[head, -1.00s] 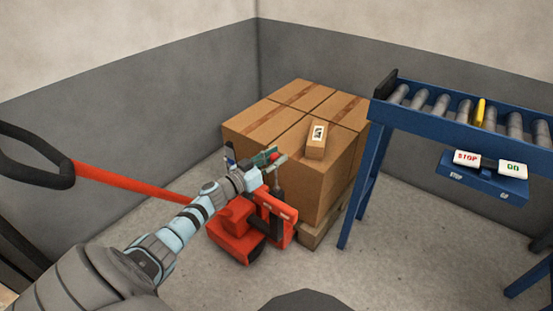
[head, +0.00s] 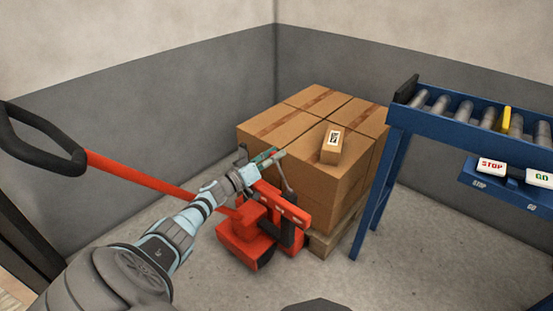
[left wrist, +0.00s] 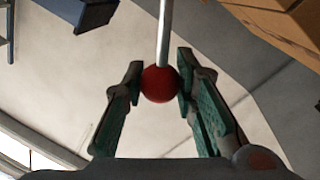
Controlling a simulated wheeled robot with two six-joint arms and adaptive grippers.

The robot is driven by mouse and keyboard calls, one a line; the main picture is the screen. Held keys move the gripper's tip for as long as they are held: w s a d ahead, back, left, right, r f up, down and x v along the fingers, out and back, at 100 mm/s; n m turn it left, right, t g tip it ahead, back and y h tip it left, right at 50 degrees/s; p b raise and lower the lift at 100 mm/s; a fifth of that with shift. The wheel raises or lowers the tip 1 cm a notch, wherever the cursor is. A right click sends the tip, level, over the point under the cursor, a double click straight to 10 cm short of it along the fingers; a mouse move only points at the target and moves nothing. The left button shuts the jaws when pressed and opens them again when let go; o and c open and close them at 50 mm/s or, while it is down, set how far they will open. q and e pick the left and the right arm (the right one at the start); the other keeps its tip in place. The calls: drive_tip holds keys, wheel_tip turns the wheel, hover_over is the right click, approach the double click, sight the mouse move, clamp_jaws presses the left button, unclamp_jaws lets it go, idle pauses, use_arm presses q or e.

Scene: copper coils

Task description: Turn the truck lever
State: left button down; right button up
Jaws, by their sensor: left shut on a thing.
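The red pallet truck (head: 243,242) stands in front of the stacked boxes, with its red pole running up to a black loop handle (head: 40,158) at the left. The lever is a thin grey rod (head: 287,180) rising from the truck. Its red ball knob (left wrist: 160,86) sits between the two green-padded fingers of my left gripper (head: 267,158) in the left wrist view, and the fingers are shut on it. In the head view the gripper hides the knob. My right gripper is not in view.
Large cardboard boxes (head: 275,150) stand on a wooden pallet (head: 325,242), with a small labelled box (head: 332,146) on top. A blue roller conveyor (head: 445,125) with STOP (head: 491,166) and GO (head: 540,178) buttons is at the right. Grey walls close the corner behind.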

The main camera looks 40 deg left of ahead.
use_arm(q)
drive_tip(key=shift+f, duration=0.1)
drive_tip(key=c, duration=1.3)
unclamp_jaws()
drive_tip(key=shift+a, duration=0.15)
drive_tip(key=s, duration=0.4)
drive_tip(key=s+a, duration=0.1)
drive_tip(key=s, duration=0.3)
drive_tip(key=s+f, duration=0.1)
drive_tip(key=s, duration=0.3)
drive_tip(key=shift+a, duration=0.2)
